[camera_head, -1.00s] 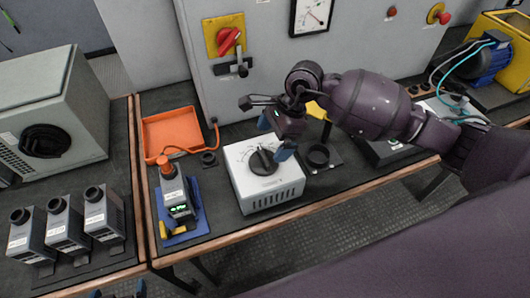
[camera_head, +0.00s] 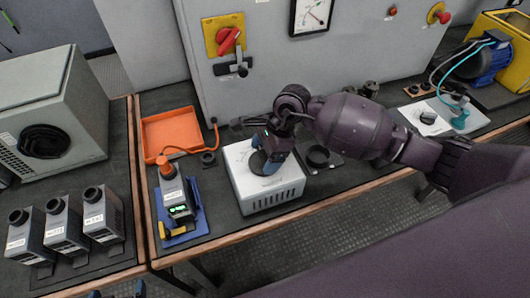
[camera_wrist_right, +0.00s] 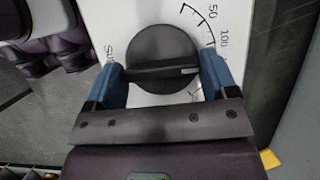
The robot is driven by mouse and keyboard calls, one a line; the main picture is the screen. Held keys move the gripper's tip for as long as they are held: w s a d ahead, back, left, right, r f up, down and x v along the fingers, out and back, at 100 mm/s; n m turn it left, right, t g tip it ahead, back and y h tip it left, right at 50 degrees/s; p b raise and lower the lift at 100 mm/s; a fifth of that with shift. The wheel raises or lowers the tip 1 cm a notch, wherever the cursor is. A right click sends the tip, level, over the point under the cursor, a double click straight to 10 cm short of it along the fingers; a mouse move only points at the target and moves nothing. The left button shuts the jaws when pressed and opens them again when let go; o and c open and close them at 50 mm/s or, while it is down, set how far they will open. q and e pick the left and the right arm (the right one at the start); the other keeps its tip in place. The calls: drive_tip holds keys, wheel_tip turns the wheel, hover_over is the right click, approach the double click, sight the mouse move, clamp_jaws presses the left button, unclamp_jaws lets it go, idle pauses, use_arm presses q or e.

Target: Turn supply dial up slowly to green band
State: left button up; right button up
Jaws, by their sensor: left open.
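The supply dial (camera_wrist_right: 163,58) is a round black knob with a raised bar, on a white supply box (camera_head: 265,201) on the bench. In the right wrist view the bar lies crosswise, with its white mark toward the right finger. My right gripper (camera_wrist_right: 163,76) has its blue fingers on either side of the knob, close to its rim; whether they press on it I cannot tell. The printed scale, with 50 and 100, shows partly; no green band is visible. In the head view my right gripper (camera_head: 267,157) covers most of the dial. My left gripper (camera_head: 117,292) is open and empty at the bottom edge.
An orange tray (camera_head: 170,134) and a grey device with a green display (camera_head: 178,205) stand left of the supply box. The panel with a red switch (camera_head: 228,41) rises behind.

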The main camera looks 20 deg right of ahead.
drive_tip(key=shift+c, duration=1.4)
drive_tip(key=shift+s+m+t+p, duration=0.1)
drive_tip(key=shift+m+t+p, duration=0.3)
drive_tip(key=shift+m+p, duration=0.45)
drive_tip(key=shift+s+m+t+p, duration=0.1)
drive_tip(key=shift+m+t+p, duration=0.3)
drive_tip(key=shift+m, duration=0.85)
drive_tip(key=shift+f+m+t+p, duration=0.1)
drive_tip(key=shift+m+t+p, duration=0.3)
drive_tip(key=shift+m, duration=0.5)
drive_tip(key=shift+h, duration=0.3)
drive_tip(key=o, duration=0.9)
